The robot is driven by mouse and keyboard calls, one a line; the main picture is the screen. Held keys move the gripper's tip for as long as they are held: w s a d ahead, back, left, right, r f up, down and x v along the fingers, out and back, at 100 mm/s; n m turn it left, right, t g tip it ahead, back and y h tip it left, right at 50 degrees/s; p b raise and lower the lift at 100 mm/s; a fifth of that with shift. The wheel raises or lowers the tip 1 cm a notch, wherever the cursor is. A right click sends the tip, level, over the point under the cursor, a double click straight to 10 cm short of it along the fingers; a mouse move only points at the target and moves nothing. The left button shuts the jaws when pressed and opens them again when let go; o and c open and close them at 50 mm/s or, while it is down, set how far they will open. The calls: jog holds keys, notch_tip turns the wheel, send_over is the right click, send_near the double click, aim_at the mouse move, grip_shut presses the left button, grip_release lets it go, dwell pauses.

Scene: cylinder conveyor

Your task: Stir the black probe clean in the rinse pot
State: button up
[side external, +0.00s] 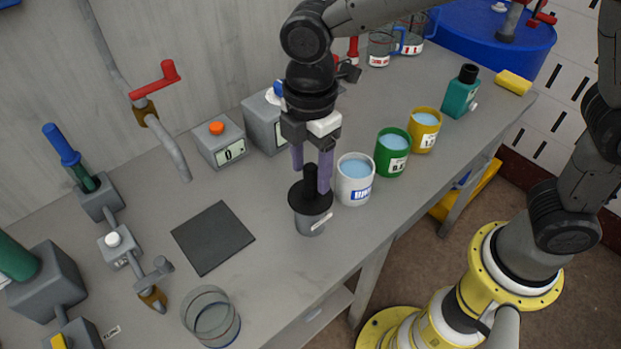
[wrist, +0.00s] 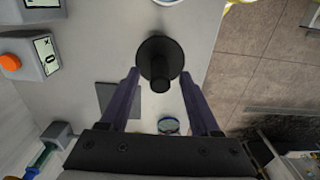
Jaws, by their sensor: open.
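The black probe (side external: 309,194), with a wide round collar and an upright handle, stands in a grey holder cup (side external: 311,224) with a pale label. My gripper (side external: 311,178) is open, its two purple fingers pointing down on either side of the probe's handle. In the wrist view the probe (wrist: 159,58) shows between the open fingertips (wrist: 160,75), with gaps at both sides. The probe's lower part is hidden in the cup. The white rinse pot (side external: 355,182), with a blue label and blue liquid, stands just right of the cup.
A green pot (side external: 392,155) and a yellow pot (side external: 424,132) with blue liquid stand beyond the white one. A dark mat (side external: 213,238) and a glass dish (side external: 210,317) lie left. A teal bottle (side external: 460,94) stands farther right. Pipes and valves line the left.

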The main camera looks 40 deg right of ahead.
aim_at(310, 183)
jog(key=shift+f, duration=1.85)
grip_shut()
